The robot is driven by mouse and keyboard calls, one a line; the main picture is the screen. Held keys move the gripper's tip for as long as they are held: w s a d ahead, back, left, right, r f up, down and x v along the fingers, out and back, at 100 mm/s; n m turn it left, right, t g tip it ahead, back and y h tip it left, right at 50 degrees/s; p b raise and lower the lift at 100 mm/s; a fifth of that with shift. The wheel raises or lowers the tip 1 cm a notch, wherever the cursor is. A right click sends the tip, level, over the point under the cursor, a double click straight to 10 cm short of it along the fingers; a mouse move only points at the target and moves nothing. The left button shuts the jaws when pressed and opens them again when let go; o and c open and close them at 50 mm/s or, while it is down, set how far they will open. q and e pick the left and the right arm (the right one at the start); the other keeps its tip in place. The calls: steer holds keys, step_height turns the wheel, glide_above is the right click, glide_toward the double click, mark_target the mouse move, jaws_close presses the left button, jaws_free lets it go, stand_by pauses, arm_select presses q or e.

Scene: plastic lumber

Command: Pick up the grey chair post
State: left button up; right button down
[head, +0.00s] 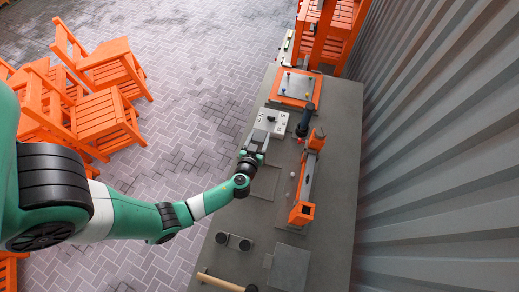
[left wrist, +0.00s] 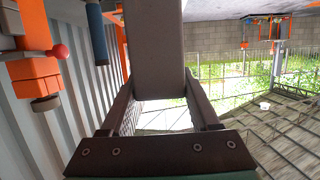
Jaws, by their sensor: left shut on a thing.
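My left gripper (head: 258,141) is above the left side of the grey workbench (head: 341,190), with my green arm reaching in from the left. In the left wrist view it is shut on the grey chair post (left wrist: 157,45). The post is a flat-sided grey bar that stands out beyond the two dark fingers. Its held end sits between the fingers, and its far end runs out of the top of that view. In the head view the gripper hides most of the post. My right gripper is not in view.
A white control box (head: 272,122) and a dark cylindrical tool (head: 306,117) are close to the gripper. An orange fixture (head: 302,215) stands on the bench to the right. A mallet (head: 222,283) lies at the near edge. A corrugated wall (head: 430,150) borders the right. Orange chairs (head: 100,117) stand left.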

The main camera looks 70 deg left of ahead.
arm_select(q)
jaws_close()
steer(key=shift+r, duration=0.1)
